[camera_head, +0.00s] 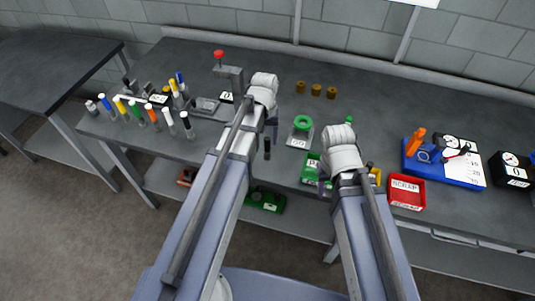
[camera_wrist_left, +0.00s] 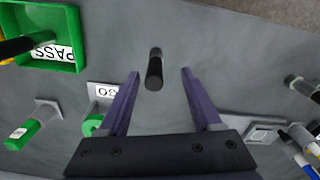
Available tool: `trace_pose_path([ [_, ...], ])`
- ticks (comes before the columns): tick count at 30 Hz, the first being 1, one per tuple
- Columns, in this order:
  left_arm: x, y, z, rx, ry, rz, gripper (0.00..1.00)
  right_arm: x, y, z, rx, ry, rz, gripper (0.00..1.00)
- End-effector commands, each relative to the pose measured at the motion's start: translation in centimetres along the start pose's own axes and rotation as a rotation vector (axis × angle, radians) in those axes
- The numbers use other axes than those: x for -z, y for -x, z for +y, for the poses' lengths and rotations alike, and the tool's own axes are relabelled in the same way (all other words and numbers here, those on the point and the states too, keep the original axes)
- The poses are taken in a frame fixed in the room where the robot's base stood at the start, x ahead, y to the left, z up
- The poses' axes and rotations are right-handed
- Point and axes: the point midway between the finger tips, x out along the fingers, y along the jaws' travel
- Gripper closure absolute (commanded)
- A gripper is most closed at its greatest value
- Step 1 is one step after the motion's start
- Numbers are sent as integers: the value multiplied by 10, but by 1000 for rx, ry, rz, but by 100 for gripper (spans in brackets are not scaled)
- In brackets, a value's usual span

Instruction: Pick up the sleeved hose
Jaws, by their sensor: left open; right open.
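The sleeved hose appears to be the short black cylinder (camera_head: 267,149) on the bench near its front edge; it also shows in the left wrist view (camera_wrist_left: 154,71). I cannot tell for sure whether it stands or lies. My left gripper (camera_head: 272,131) is open and empty close to it. In the left wrist view the two purple fingers (camera_wrist_left: 161,73) point toward the hose, which appears between their tips, nearer the left finger. My right gripper (camera_head: 328,182) is over the green PASS tray's area, largely hidden by its own wrist.
A GO gauge with a green ring (camera_head: 303,123) stands right of the hose. The green PASS tray (camera_head: 310,173) and red SCRAP tray (camera_head: 407,193) lie farther right. Several coloured-handled tools (camera_head: 150,112) stand at left. Brown cylinders (camera_head: 316,89) stand behind. A blue board (camera_head: 445,168) is at right.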

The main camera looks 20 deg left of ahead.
Motion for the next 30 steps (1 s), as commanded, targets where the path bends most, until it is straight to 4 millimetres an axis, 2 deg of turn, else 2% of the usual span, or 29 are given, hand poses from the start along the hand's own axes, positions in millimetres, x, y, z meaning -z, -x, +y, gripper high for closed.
trace_pose_path([
  [8,0,-11,2,0,-1,0,34,1,-11,-1,0,0,0,50],
  [18,-1,-50,8,0,0,0,34,3,-50,-5,0,-1,0,50],
  [27,-1,-51,7,0,0,0,34,3,-50,-5,0,-1,0,50],
  [30,-1,-51,7,0,0,0,44,3,-50,-5,0,-1,0,50],
])
